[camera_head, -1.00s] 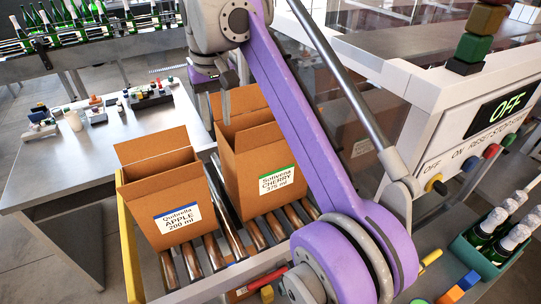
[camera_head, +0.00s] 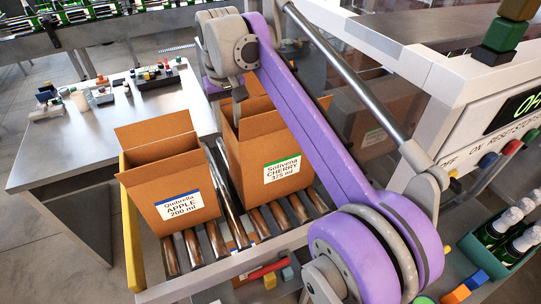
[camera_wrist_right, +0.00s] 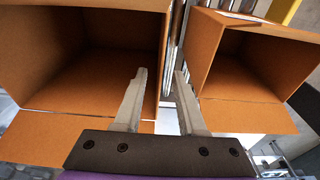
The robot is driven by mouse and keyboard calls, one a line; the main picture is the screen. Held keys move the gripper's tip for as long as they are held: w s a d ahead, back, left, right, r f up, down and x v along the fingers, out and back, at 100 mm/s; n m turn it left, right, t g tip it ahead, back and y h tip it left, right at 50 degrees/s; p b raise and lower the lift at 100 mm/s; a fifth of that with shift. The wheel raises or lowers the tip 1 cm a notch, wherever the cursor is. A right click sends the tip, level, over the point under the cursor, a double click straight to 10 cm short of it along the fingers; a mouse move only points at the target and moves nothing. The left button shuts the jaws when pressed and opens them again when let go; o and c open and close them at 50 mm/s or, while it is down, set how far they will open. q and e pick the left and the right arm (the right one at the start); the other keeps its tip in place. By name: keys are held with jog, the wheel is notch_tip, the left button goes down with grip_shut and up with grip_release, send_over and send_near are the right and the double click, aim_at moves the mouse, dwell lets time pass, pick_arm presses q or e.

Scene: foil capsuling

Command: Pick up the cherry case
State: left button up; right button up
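The cherry case (camera_head: 262,150) is an open brown cardboard box with a green-striped label, standing on the roller conveyor. My right gripper (camera_head: 228,98) is at its upper left rim, pointing down. In the right wrist view my right gripper (camera_wrist_right: 160,72) is open. Its fingers stand apart, with the near side wall of the left-hand box (camera_wrist_right: 80,70), apparently the cherry case, between or just below them; contact cannot be told. The apple case (camera_head: 180,185), with a blue-striped label, stands upright just left of the cherry case. It appears at right in the wrist view (camera_wrist_right: 245,55). My left gripper is not in view.
The rollers (camera_head: 215,238) run under both cases, with a yellow rail (camera_head: 131,235) at left. A steel table (camera_head: 60,155) with small items is behind left. The control panel (camera_head: 500,125) and a green crate of bottles (camera_head: 495,245) are at right. The gap between cases is narrow.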

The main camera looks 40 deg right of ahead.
jog(key=f, duration=0.2)
jog(key=shift+w+f, duration=0.25)
jog(key=shift+f, duration=0.05)
grip_shut()
dwell(1.2)
